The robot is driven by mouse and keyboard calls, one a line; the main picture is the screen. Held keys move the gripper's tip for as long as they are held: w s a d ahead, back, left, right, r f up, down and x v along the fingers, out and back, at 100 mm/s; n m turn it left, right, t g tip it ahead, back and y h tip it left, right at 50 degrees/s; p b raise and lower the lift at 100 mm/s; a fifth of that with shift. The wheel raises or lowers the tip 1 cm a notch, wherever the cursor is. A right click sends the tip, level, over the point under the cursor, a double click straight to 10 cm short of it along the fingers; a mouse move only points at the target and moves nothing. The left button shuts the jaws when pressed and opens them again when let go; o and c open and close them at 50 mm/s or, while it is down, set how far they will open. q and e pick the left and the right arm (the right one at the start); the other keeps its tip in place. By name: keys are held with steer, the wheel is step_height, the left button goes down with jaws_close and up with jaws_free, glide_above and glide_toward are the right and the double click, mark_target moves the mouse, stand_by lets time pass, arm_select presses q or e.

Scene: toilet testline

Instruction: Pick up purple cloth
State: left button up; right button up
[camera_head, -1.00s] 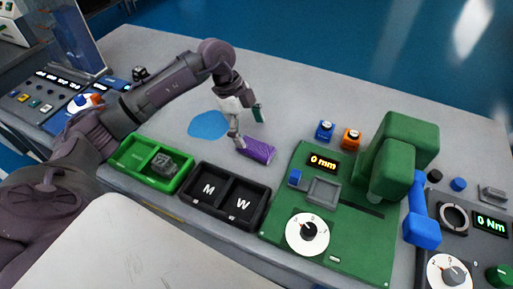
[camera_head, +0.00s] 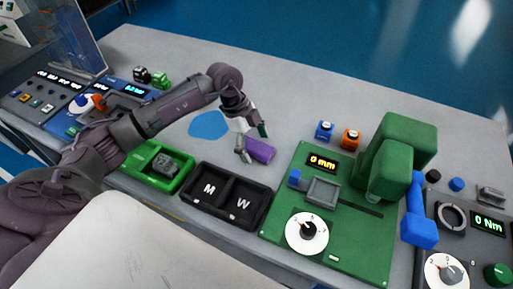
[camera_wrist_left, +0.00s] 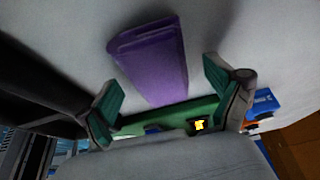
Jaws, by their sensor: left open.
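The purple cloth (camera_head: 260,150) is a small folded block lying on the grey table, just left of the green test machine. My left gripper (camera_head: 254,143) is at the cloth in the head view, partly covering its left end. In the left wrist view the cloth (camera_wrist_left: 150,62) lies ahead, between the lines of the two open fingers (camera_wrist_left: 160,100) with teal pads. The fingers stand apart from each other and nothing is held between them. I cannot tell whether a finger touches the cloth. My right gripper does not show.
Black bins (camera_head: 265,195) marked M and W and a green bin (camera_head: 139,158) with a grey part stand in front. The green machine (camera_head: 340,235) is to the right. Blue (camera_head: 325,131) and orange (camera_head: 351,138) cubes sit behind it. A flat blue disc (camera_head: 208,125) lies left of the cloth.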

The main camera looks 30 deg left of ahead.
arm_select(q)
steer(key=shift+f, duration=0.1)
stand_by(0.3)
steer(key=c, duration=1)
steer(key=shift+c, duration=0.2)
